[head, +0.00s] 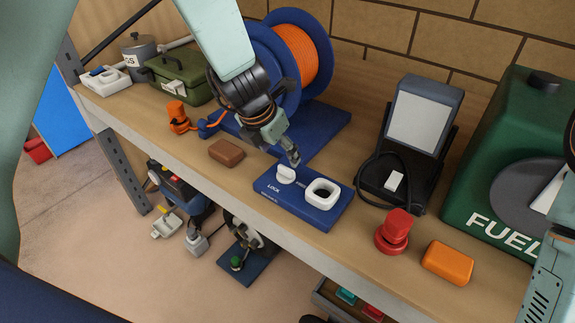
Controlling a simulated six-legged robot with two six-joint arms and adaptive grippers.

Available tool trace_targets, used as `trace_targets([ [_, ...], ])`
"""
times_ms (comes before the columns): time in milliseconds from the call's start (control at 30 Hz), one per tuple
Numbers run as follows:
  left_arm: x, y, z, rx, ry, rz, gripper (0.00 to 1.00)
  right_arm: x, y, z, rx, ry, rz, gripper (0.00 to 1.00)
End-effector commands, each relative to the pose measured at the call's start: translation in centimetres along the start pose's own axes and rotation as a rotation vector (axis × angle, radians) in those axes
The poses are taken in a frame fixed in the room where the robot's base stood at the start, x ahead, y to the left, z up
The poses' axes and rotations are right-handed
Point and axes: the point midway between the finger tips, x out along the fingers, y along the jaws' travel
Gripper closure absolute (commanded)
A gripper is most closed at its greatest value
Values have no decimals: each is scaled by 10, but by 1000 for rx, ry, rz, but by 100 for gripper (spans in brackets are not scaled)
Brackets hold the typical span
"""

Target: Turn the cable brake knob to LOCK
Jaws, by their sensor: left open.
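A blue brake panel (330,221) lies on the workbench near its front edge. On it stands a white knob (285,175) with a raised grip. The word LOCK (273,188) is printed on the panel just left of and below the knob. A white ring-shaped part (322,193) sits to the knob's right. My left gripper (292,157) is open, with its fingers pointing down just above and behind the knob. I cannot tell whether a fingertip touches it. The panel's back edge is partly hidden by the fingers. My right gripper is out of view; only part of that arm shows at the right edge.
A blue cable reel (262,38) with orange cable stands behind my left gripper. A brown block (227,151) lies left of the panel. A red knob-like part (393,232), an orange block (447,263), a dark-framed screen (423,118) and a green fuel can (520,130) stand right.

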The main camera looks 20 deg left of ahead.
Motion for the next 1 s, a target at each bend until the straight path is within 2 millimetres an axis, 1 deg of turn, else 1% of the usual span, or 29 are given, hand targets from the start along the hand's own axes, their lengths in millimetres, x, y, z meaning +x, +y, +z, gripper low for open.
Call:
trace_targets([
  [33,11,0,-3,0,4,-1,34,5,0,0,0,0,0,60],
  [200,40,0,-3,2,4,1,34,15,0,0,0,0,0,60],
  [400,64,-1,-3,5,4,1,34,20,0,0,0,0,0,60],
  [567,72,-2,-2,6,3,1,34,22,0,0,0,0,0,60],
  [833,72,-2,-2,5,2,2,35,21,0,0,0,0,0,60],
  [1000,72,-2,-2,5,2,2,49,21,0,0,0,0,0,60],
])
